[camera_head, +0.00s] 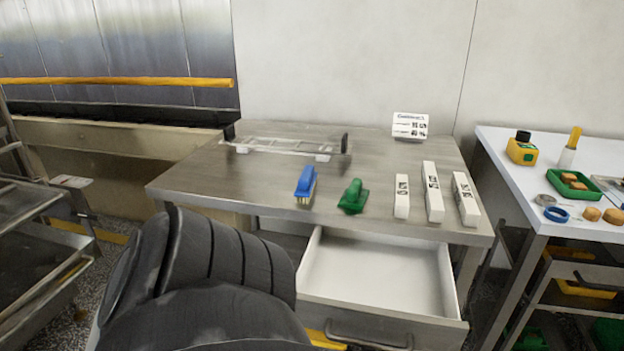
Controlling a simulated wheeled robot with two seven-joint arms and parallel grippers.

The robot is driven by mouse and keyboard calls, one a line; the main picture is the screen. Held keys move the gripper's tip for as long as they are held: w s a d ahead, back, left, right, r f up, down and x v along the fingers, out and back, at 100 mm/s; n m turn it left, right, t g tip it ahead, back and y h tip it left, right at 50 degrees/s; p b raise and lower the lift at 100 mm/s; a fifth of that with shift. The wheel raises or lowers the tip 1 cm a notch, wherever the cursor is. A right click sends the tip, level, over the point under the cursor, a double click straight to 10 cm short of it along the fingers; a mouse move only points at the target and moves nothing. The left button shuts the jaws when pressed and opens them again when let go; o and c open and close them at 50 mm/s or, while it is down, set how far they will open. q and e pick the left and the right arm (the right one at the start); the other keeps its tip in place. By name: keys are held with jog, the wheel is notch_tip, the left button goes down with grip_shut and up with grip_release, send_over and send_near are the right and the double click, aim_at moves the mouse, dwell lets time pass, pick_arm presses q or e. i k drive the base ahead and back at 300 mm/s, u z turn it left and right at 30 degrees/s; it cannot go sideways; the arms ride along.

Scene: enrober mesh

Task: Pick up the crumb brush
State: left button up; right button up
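A brush with a blue handle and yellow bristles (306,183) lies near the front edge of the steel table (240,187), left of the middle. A green tool with an upright grip (353,197) lies just to its right, apart from it. I cannot tell whether the green tool has bristles. Nothing holds either one. Neither of my grippers can be seen in the head view.
An open, empty-looking white drawer (375,275) juts out below the table front. Three white boxes (433,192) lie at the table's right. A mesh frame (285,145) and a small sign (410,125) stand behind. A white side table (550,150) holds several items.

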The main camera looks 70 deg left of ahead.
aim_at(307, 181)
jog(key=u, duration=2.3)
